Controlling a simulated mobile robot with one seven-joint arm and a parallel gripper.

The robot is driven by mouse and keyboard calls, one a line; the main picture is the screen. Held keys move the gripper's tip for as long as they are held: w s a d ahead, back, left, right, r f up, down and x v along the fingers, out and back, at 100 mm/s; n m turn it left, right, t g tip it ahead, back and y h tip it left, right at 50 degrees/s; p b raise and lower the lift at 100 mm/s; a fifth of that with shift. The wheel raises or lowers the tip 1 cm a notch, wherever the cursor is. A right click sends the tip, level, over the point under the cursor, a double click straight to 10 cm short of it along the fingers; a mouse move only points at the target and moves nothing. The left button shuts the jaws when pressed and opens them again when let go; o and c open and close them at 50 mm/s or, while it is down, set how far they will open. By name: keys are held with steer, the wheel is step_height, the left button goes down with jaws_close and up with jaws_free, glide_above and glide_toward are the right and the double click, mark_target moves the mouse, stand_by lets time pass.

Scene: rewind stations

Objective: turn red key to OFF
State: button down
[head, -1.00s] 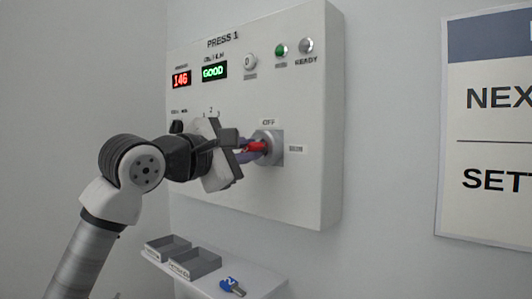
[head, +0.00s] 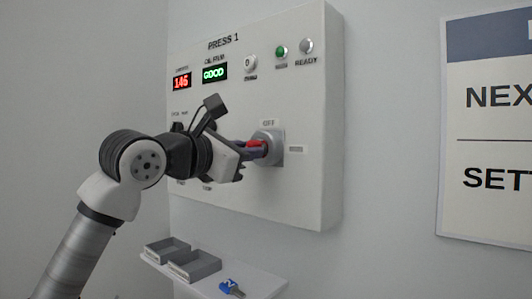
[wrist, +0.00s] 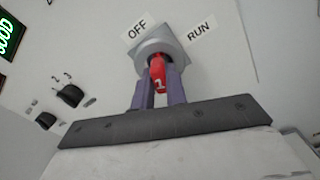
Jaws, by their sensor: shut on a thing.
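The red key (head: 256,146), marked 1, sits in the round grey lock (head: 271,149) on the PRESS 1 panel. OFF is printed above the lock and RUN to its right. In the wrist view the red key (wrist: 158,74) is between the two purple fingers of my gripper (wrist: 160,88), which are shut on it. The lock (wrist: 160,45) shows just beyond, with OFF at upper left and RUN at upper right in this tilted view. The fingers and key head hide part of the lock face, so I cannot tell the key's exact angle.
The panel (head: 310,190) also carries red and green displays, a green lamp (head: 281,52) and black knobs (wrist: 70,96) near my wrist. Below, a shelf (head: 262,284) holds two grey trays (head: 194,265) and a blue key (head: 231,288). A sign (head: 480,130) hangs at right.

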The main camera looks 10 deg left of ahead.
steer(key=shift+d, duration=0.1)
steer(key=n+b, duration=0.1)
steer(key=n, duration=0.5)
steer(key=c, duration=1.3)
jaws_free()
steer(key=shift+c, duration=0.2)
